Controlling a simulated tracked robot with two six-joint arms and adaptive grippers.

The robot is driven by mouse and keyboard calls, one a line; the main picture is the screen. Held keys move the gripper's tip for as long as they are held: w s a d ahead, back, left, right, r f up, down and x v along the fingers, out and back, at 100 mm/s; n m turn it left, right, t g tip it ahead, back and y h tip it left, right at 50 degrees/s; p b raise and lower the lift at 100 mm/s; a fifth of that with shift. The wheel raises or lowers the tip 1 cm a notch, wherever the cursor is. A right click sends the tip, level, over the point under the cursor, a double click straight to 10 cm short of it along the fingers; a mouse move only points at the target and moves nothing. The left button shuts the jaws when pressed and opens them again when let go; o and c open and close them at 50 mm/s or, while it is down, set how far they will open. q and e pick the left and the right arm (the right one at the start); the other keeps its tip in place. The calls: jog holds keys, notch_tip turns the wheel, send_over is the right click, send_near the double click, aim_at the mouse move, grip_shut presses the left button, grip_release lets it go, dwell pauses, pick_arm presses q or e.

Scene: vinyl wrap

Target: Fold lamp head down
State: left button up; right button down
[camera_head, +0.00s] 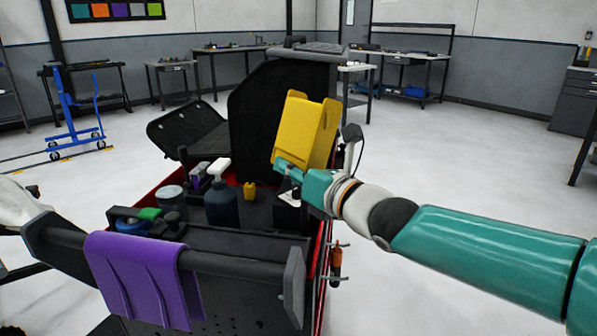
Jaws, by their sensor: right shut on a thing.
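The lamp head appears to be the yellow box-shaped housing (308,128). It is raised and tilted above the right side of the cart, with its lower end near the cart top. My right gripper (284,167), teal, reaches in from the right and is shut at the lower left edge of the yellow housing. Its fingertips are small and partly hidden, so the exact grip is hard to see. A dark box (288,212) stands below the gripper. The lamp's hinge is hidden. My left gripper is not in view.
The red and black cart (240,262) holds a dark pump bottle (222,200), a grey tin (171,197) and a small yellow bottle (249,190). A purple sheet (143,275) hangs over its front bar. A black upright panel (275,100) stands behind. The floor at right is clear.

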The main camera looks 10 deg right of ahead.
jog(key=shift+d+f, duration=0.1)
jog(key=c, duration=1.2)
grip_release()
jog(key=shift+c, duration=0.2)
jog(key=v, duration=0.8)
